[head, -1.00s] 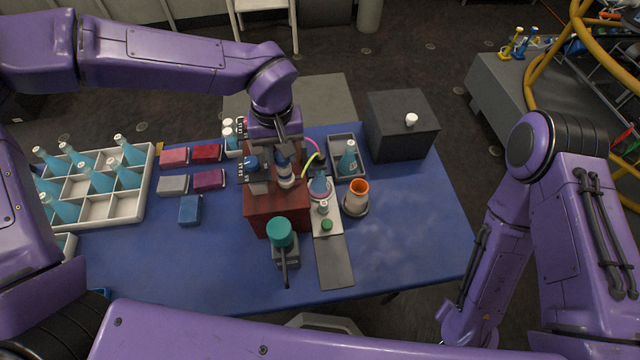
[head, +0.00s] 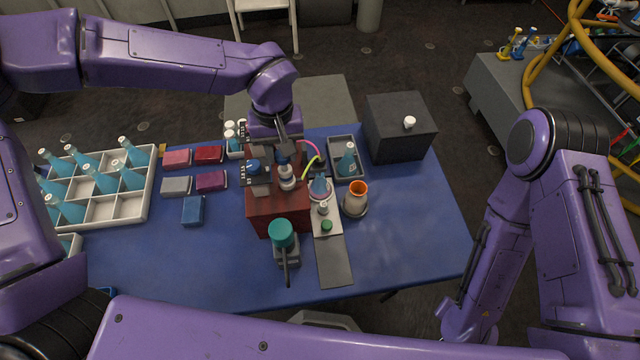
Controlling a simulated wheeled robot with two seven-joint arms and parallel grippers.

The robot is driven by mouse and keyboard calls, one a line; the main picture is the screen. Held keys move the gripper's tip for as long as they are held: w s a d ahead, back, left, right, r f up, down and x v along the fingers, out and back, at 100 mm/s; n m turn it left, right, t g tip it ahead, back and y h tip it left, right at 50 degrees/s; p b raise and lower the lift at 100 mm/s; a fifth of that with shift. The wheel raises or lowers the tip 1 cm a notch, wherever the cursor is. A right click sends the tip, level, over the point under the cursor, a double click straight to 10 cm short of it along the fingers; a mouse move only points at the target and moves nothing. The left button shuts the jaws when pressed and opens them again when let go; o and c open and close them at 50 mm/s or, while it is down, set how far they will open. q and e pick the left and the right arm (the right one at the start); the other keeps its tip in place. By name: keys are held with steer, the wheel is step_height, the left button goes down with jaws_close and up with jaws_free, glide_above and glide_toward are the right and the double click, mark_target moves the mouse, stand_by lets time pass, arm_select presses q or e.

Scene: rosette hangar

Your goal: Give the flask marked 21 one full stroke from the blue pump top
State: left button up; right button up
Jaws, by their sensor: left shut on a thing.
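My left gripper (head: 278,165) is over the dark red box (head: 262,208), shut on what looks like a pump top; its fingers hide much of the grip. A blue cap or top (head: 253,166) shows at its left, and a white-and-grey pump part (head: 286,178) shows between the fingers. A yellow tube (head: 311,162) and a pink tube (head: 311,147) curve out to the right. A blue flask (head: 319,187) stands beside the box below the tubes. Its number is too small to read. My right arm is at the right, with its gripper out of view.
A white crate (head: 127,209) of blue flasks is at the left. Another flask (head: 347,160) stands in a grey tray (head: 336,143). An orange-rimmed cup (head: 356,202), a teal-topped device (head: 282,235) and a dark box (head: 401,128) stand nearby. The front right of the blue table (head: 410,235) is clear.

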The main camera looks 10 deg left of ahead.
arm_select(q)
steer(key=shift+w+r, duration=0.1)
steer(key=shift+r, duration=0.15)
steer(key=shift+f, duration=1.05)
steer(key=o, duration=0.8)
steer(key=shift+w+f, duration=0.1)
